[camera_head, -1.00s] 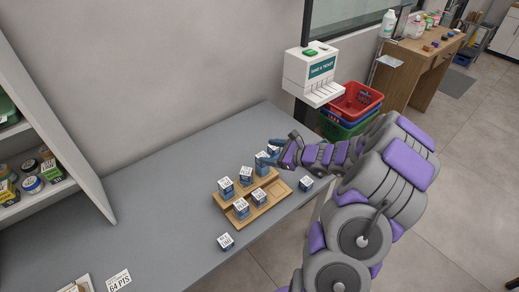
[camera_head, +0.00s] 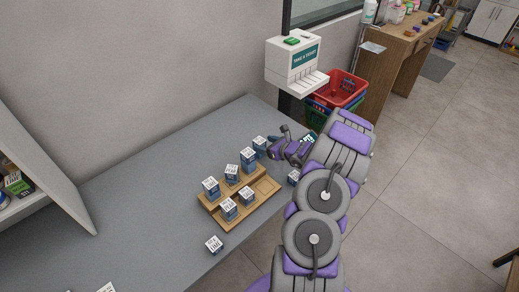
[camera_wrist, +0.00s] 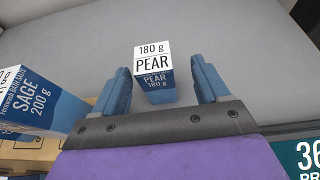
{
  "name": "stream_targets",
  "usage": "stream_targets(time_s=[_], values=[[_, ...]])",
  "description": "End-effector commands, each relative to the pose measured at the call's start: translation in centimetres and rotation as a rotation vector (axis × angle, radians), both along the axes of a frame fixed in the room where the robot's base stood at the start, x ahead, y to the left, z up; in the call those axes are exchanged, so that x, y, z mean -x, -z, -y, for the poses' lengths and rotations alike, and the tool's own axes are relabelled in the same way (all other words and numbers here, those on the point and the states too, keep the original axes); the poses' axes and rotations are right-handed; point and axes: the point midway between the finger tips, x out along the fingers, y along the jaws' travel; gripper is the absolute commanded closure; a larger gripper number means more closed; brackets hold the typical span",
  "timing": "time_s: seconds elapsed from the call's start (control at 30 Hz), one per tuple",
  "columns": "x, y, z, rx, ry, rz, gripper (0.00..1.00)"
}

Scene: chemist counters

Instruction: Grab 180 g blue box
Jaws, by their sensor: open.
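The 180 g box, labelled PEAR with a white top and blue lower part (camera_wrist: 155,82), stands upright on the grey counter. It lies between the two blue fingers of my gripper (camera_wrist: 163,78) in the wrist view, with gaps at both sides. My gripper is open and holds nothing. In the head view, a box just beyond the wooden tray (camera_head: 259,143), left of my gripper (camera_head: 274,145), appears to be the same one. Its lower part is partly covered there.
A blue SAGE 200 g box (camera_wrist: 38,98) stands close to the left finger. The wooden tray (camera_head: 262,188) carries several similar boxes. A loose box (camera_head: 214,243) lies at the counter's front, another (camera_head: 293,177) right of the tray. The ticket dispenser (camera_head: 295,62) is behind.

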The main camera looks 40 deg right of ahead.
Motion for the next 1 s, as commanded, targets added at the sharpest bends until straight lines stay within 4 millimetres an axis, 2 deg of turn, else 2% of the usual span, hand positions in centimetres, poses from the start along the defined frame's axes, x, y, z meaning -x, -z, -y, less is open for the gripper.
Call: stream_targets(time_s=[0.5,0.8,1.0], values=[[-4.7,1.5,-0.9,0.005,-0.003,0.001,0.26],[-5.0,1.6,-0.8,0.000,-0.002,0.001,0.26],[-5.0,1.5,-0.9,0.002,-0.002,0.001,0.44]])
